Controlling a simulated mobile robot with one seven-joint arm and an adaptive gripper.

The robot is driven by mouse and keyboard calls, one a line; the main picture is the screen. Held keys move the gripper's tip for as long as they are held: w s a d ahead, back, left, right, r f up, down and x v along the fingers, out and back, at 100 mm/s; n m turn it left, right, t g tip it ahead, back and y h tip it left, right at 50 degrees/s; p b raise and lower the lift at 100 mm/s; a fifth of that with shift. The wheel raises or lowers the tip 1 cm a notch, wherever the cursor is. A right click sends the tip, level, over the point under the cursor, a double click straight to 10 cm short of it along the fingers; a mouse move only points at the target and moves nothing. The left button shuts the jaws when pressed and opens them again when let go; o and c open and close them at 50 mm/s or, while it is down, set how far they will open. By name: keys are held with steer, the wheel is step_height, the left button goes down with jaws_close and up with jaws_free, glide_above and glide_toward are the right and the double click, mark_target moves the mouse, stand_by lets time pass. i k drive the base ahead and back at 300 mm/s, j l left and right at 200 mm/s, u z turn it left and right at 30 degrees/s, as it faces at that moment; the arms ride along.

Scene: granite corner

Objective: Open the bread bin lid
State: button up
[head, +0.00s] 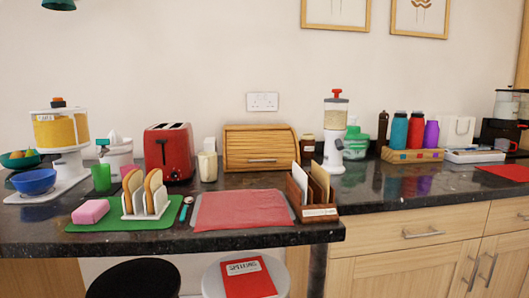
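The bread bin (250,163) is a wooden box with a slatted, curved roll-top lid (262,139). It stands at the back of the dark counter against the wall, below the socket. The lid looks closed, with a dark handle strip (262,161) low on its front. My gripper is not in the head view, so its state does not show.
A red toaster (168,152) and a cream jar (207,166) stand left of the bin. A dark jar (307,146) and a white dispenser (334,133) stand right. In front lie a red mat (242,210) and a wooden letter holder (306,207). Two stools sit below.

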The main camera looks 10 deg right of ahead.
mark_target(277, 143)
steer(key=l+u, duration=0.1)
steer(key=u, duration=0.75)
steer(key=i+l+u, duration=0.15)
steer(key=l+u, duration=0.75)
steer(key=l, duration=0.15)
steer(key=k+l+u, duration=0.1)
steer(key=l+u, duration=0.2)
steer(key=l, duration=0.9)
steer(key=k+l, duration=0.1)
steer(key=l, duration=0.8)
